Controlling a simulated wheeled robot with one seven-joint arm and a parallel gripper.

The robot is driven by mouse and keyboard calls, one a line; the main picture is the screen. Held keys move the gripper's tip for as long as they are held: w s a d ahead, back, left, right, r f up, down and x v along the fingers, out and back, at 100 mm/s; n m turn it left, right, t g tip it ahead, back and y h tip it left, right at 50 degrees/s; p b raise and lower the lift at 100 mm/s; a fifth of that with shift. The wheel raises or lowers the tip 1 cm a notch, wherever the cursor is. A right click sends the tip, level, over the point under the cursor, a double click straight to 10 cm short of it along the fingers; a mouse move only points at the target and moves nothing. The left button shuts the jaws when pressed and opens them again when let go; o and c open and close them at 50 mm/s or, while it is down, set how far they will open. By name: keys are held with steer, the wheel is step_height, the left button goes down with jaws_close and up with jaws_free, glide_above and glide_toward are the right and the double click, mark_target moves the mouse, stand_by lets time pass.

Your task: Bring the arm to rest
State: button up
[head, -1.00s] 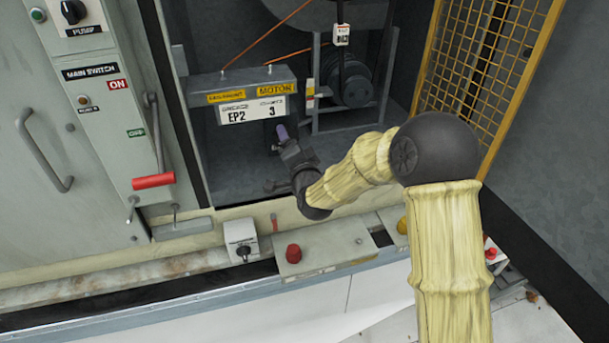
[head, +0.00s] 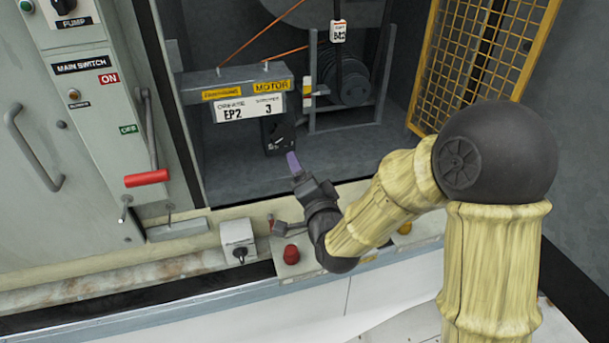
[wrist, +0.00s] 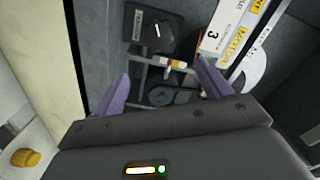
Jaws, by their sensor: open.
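My gripper (head: 296,165) is at the front of the open cabinet bay, in front of and a little below the black rotary switch box (head: 278,136) under the grey motor panel (head: 240,84). In the wrist view, the two purple fingers of my gripper (wrist: 160,85) stand wide apart with nothing between them. The switch box (wrist: 150,30) shows its dial beyond the fingertips, apart from them. My arm, in a pale yellow sleeve, bends from the lower right toward the bay.
A mesh door (head: 480,70) stands open at the right. A red-handled lever (head: 147,179) is on the left panel. A grey switch box (head: 239,240) and a red button (head: 291,254) sit on the front ledge. Belt machinery (head: 345,80) is behind.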

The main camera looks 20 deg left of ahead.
stand_by(0.3)
steer(key=s+d+f+n+g+h, duration=0.1)
steer(key=d+f+n+g+h, duration=0.2)
steer(key=d, duration=0.5)
steer(key=s+d+f+n+g+h, duration=0.1)
steer(key=d+f+g+h, duration=0.3)
steer(key=d, duration=0.5)
steer(key=s+d+f+n+g+h, duration=0.1)
steer(key=s+d+f+g, duration=0.15)
steer(key=s+d, duration=0.35)
steer(key=s+d+f+n+g+h, duration=0.1)
steer(key=s+d+g+h, duration=0.15)
steer(key=s+d, duration=0.45)
step_height(320, 180, up, 14)
steer(key=p, duration=1.4)
steer(key=shift+s+d+r+g+y, duration=0.15)
steer(key=shift+s+g+y, duration=0.15)
steer(key=shift+y, duration=0.15)
